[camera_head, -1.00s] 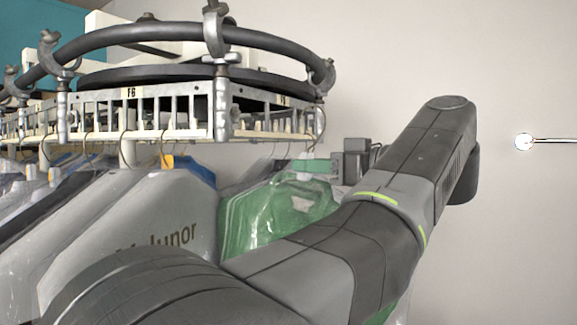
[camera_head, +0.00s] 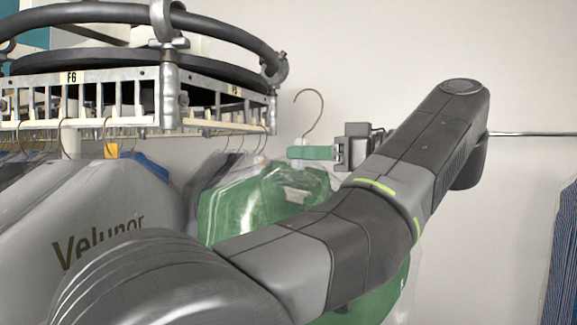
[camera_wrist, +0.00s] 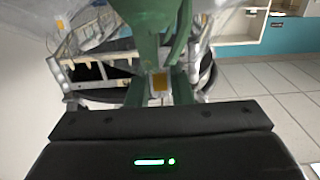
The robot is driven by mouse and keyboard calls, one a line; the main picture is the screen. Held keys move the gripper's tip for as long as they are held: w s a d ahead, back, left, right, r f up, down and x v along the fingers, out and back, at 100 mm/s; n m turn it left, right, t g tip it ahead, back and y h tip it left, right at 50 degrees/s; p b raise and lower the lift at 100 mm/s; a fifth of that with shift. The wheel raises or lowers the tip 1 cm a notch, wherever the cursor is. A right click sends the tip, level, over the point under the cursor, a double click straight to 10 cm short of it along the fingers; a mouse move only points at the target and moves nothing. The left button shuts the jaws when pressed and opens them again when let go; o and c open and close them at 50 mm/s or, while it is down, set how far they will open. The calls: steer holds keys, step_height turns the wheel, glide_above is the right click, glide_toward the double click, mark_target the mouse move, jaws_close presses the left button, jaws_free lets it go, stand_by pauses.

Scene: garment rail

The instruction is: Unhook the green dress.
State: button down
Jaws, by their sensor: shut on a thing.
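The green dress (camera_head: 255,208) hangs in a clear plastic cover, partly hidden behind my arm in the head view. Its hanger hook (camera_head: 318,112) stands up in open air to the right of the rail end, apart from the rail. My gripper (camera_head: 305,153) is shut on the hanger just below the hook. In the wrist view my gripper (camera_wrist: 160,88) has a yellow patch between its fingers, and the green dress (camera_wrist: 150,22) fills the top middle.
The rail carousel (camera_head: 165,98) with its slotted metal rim is at the left. A grey bagged garment (camera_head: 90,215) and several others hang under it. At the right, a thin rod (camera_head: 530,134) and a dark striped garment (camera_head: 563,265) show. The wall between is clear.

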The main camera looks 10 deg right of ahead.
steer(key=shift+s+d+f+b, duration=0.3)
steer(key=shift+s+d+b, duration=0.35)
steer(key=shift+b, duration=1.8)
steer(key=b+v, duration=0.2)
steer(key=b, duration=0.2)
steer(key=shift+s+d, duration=0.15)
steer(key=shift+d, duration=0.1)
steer(key=b+v, duration=0.2)
steer(key=v, duration=0.1)
steer(key=shift+s+d, duration=0.1)
steer(key=shift+d, duration=0.05)
steer(key=shift+r+b+v, duration=0.15)
steer(key=shift+b+v, duration=0.25)
steer(key=shift+v, duration=0.9)
steer(key=shift+r+b+v, duration=0.1)
steer(key=shift+b+v, duration=0.3)
steer(key=shift+v, duration=0.9)
